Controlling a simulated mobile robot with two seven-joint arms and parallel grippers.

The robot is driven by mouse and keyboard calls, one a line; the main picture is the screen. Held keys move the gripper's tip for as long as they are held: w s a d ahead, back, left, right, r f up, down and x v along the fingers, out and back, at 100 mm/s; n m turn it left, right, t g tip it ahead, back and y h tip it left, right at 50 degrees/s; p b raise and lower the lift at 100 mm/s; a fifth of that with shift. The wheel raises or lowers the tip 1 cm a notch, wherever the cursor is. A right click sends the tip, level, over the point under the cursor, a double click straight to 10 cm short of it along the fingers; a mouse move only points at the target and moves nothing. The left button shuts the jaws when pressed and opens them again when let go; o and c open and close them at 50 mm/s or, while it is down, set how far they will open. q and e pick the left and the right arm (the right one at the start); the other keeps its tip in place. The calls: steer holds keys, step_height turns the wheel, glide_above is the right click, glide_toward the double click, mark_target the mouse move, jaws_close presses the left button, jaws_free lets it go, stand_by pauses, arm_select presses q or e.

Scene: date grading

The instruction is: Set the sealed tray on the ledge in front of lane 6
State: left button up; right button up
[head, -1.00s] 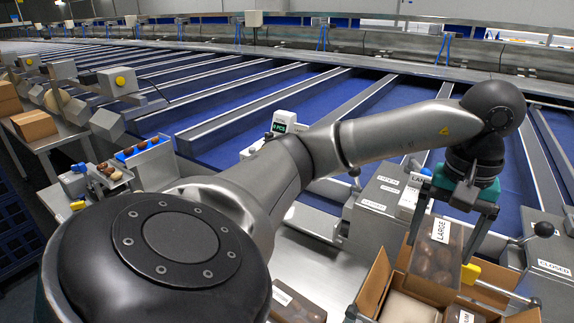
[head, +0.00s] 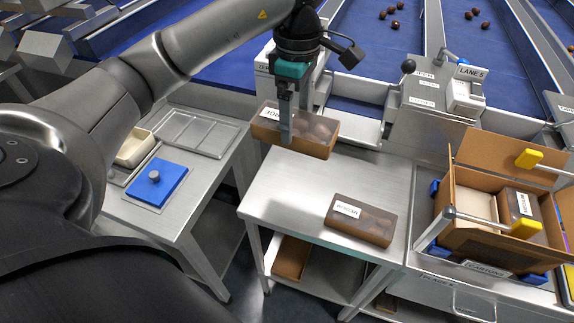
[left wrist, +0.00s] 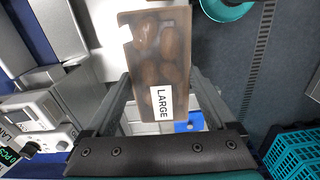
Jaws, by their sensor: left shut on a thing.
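The sealed tray (head: 322,132) is a clear brown box of dates with a white label at its left end. It also fills the upper middle of the left wrist view (left wrist: 155,65), where the label reads LARGE. My left gripper (head: 287,125) is shut on it, with the fingers at its sides. The tray hangs over the back edge of a steel table, close to the lane fronts. A pale ledge (head: 352,130) shows to the right of the tray, below a blue lane. The number of that lane is not readable. My right gripper is not in view.
A second date tray (head: 362,222) lies on the steel table (head: 285,195). An open carton (head: 470,238) with a tray inside stands at right. A gate housing marked LANE 5 (head: 468,92) rises behind.

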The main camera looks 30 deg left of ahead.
arm_select(q)
steer(key=shift+s+a+f+n, duration=0.3)
steer(key=shift+a+f, duration=0.15)
steer(key=shift+f, duration=0.25)
steer(key=shift+w+d+f+b, duration=0.1)
steer(key=shift+f+b, duration=0.3)
steer(key=shift+f, duration=4.3)
steer(key=shift+w+f+b, duration=0.1)
steer(key=shift+f+b, duration=0.25)
steer(key=shift+f, duration=4.35)
steer(key=shift+f, duration=0.15)
steer(key=o, duration=1.2)
